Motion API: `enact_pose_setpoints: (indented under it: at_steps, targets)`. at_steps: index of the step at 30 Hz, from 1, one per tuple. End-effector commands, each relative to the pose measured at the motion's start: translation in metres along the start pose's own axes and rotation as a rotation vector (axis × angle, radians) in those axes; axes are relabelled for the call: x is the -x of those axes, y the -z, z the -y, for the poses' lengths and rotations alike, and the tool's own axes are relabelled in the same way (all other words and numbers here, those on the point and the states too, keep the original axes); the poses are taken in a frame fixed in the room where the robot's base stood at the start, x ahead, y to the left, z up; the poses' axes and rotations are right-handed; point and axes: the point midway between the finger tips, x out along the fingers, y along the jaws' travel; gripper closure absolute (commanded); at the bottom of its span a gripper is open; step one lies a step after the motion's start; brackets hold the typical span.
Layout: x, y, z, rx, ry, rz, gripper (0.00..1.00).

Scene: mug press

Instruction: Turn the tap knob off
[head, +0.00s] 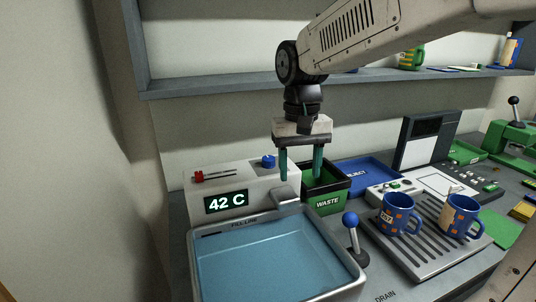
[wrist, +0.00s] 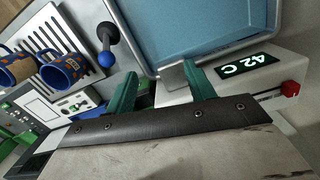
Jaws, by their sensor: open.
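The tap unit (head: 240,190) is a pale box with a green "42 C" display and a short spout over the basin (head: 265,265), which holds blue water. A blue knob (head: 268,161) sits on top of the unit, and a red slider knob (head: 198,176) is at its left. My gripper (head: 300,178) points down with green fingers spread and nothing between them. In the head view its left finger is just right of the blue knob; contact is unclear. In the wrist view my gripper (wrist: 160,75) shows the display (wrist: 247,65) and the red knob (wrist: 290,88); the blue knob is hidden.
A green waste bin (head: 325,189) stands right of the tap unit, close to my fingers. A blue-ball lever (head: 351,220) rises beside the basin. Two blue mugs (head: 398,215) stand on the drain rack (head: 425,255). A shelf (head: 210,86) runs along the wall behind.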

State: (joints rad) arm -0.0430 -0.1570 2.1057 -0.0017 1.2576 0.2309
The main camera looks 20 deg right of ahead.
Motion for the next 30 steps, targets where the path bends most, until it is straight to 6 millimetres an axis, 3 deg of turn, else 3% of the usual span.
enact_pose_setpoints:
  at_steps: [1, 3, 8, 10, 12, 17, 30]
  targets:
    - [0.002, 0.026, 0.008, -0.041, -0.002, 0.008, 0.46]
    - [0.006, 0.058, 0.018, -0.111, -0.002, 0.008, 0.46]
    - [0.019, 0.118, 0.036, -0.282, 0.006, -0.015, 0.46]
    - [0.034, 0.135, 0.041, -0.365, 0.019, -0.041, 0.46]
    - [0.048, 0.139, 0.042, -0.428, 0.032, -0.063, 0.46]
    - [0.042, 0.137, 0.043, -0.489, 0.030, -0.056, 0.46]
    - [-0.020, 0.141, 0.044, -0.490, 0.030, -0.056, 0.46]
